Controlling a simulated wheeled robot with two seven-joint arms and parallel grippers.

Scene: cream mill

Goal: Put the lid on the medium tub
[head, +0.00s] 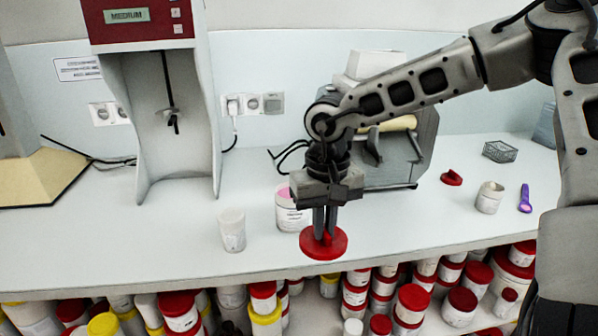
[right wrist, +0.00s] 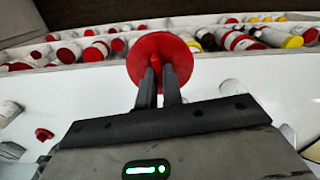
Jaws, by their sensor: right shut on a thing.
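My right gripper (head: 325,232) is shut on a red lid (head: 310,246), gripping it from above near the front edge of the counter. The lid also shows beyond the fingertips in the right wrist view (right wrist: 178,50). A wide white tub (head: 288,216) with a printed label stands just behind and left of the lid, partly hidden by the gripper. A narrower white tub (head: 232,231) stands farther left. Another white tub (head: 489,198) stands at the right. I cannot tell by label which tub is the medium one. My left gripper is not in view.
A red and grey machine (head: 145,26) stands at the back left. Shelves below hold many tubs.

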